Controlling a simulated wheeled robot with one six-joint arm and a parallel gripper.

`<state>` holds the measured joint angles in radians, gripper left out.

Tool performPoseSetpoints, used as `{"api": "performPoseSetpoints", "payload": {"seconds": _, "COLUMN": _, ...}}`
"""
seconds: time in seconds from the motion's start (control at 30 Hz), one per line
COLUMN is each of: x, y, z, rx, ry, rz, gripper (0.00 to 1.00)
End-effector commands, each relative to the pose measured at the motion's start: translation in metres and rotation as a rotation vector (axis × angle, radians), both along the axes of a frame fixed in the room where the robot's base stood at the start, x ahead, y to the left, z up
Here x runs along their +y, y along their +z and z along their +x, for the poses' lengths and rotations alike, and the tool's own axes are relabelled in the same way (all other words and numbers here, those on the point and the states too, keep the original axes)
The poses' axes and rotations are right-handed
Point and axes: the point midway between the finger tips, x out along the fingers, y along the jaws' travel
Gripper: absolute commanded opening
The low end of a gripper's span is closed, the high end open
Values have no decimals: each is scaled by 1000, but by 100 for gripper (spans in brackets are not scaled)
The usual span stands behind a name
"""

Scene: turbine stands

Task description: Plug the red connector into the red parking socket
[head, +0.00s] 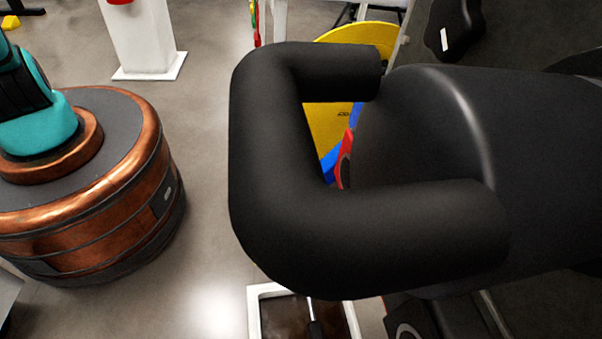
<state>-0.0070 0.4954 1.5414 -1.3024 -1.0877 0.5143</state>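A small red piece (121,2) shows on the white post (145,40) at the top left, cut off by the picture's edge. I cannot tell if it is the socket or the connector. More red (343,165) shows in the gap behind a thick black U-shaped bar, mostly hidden; I cannot make out its shape. No fingertips of my gripper can be seen, nor anything held between them.
The thick black U-shaped bar (262,150) and the black rounded body (420,125) fill the middle and right. A yellow disc (330,125) stands behind them. A white-rimmed box (253,310) is at the bottom.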

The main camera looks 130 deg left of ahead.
Motion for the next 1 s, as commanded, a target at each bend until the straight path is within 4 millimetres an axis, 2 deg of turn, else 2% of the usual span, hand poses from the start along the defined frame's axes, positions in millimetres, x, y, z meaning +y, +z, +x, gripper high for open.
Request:
{"api": "performPoseSetpoints", "payload": {"seconds": 0.17, "x": 1, "y": 0, "z": 0, "rx": 0, "ry": 0, "rz": 0, "gripper": 0}}
{"api": "performPoseSetpoints", "payload": {"seconds": 0.2, "x": 1, "y": 0, "z": 0, "rx": 0, "ry": 0, "rz": 0, "gripper": 32}}
{"api": "performPoseSetpoints", "payload": {"seconds": 0.3, "x": 1, "y": 0, "z": 0, "rx": 0, "ry": 0, "rz": 0, "gripper": 51}}
{"api": "performPoseSetpoints", "payload": {"seconds": 0.33, "x": 1, "y": 0, "z": 0, "rx": 0, "ry": 0, "rz": 0, "gripper": 55}}
{"api": "performPoseSetpoints", "payload": {"seconds": 0.53, "x": 1, "y": 0, "z": 0, "rx": 0, "ry": 0, "rz": 0, "gripper": 55}}
{"api": "performPoseSetpoints", "payload": {"seconds": 0.57, "x": 1, "y": 0, "z": 0, "rx": 0, "ry": 0, "rz": 0, "gripper": 61}}
{"api": "performPoseSetpoints", "payload": {"seconds": 0.6, "x": 1, "y": 0, "z": 0, "rx": 0, "ry": 0, "rz": 0, "gripper": 62}}
{"api": "performPoseSetpoints", "payload": {"seconds": 1.0, "x": -3, "y": 0, "z": -1, "rx": 0, "ry": -1, "rz": 0, "gripper": 62}}
